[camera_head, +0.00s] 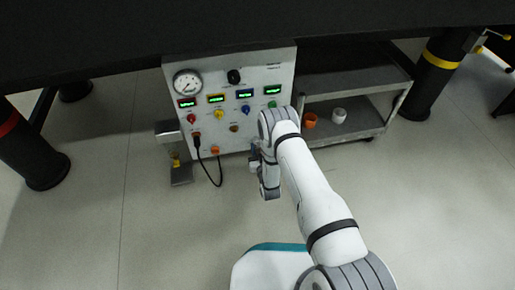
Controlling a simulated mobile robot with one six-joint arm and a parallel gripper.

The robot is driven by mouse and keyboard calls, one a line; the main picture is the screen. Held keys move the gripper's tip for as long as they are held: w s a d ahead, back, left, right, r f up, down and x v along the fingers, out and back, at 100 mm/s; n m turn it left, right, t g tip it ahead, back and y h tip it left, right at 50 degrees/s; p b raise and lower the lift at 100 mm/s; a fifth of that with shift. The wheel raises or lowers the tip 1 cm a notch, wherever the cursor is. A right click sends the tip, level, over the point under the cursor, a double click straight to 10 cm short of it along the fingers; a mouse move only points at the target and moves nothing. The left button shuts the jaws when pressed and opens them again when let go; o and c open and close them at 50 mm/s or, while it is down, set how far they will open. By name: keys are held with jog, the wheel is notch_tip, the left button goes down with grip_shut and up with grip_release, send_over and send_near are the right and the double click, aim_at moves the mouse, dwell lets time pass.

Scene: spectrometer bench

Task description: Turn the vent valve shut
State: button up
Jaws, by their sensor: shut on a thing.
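The grey control panel (175,108) stands under the dark bench. It carries a round gauge (187,83), a black knob (234,76), lit green displays and small red, yellow, blue and green knobs. My gripper (255,160) is at the panel's lower right, partly behind my white arm. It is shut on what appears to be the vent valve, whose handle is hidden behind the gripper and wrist. I cannot see how far the valve is turned.
A grey cart (372,133) to the right holds an orange cup (310,120) and a white cup (339,116). A black cable (213,170) loops below the panel. A small metal stand (181,178) is at its left. Thick dark bench legs flank the area. The front floor is open.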

jog(key=shift+a+n, duration=0.1)
jog(key=shift+n, duration=3.5)
jog(key=o, duration=1)
jog(key=shift+s, duration=0.15)
jog(key=p+v, duration=0.3)
jog(key=v, duration=0.4)
jog(key=shift+s+p, duration=0.3)
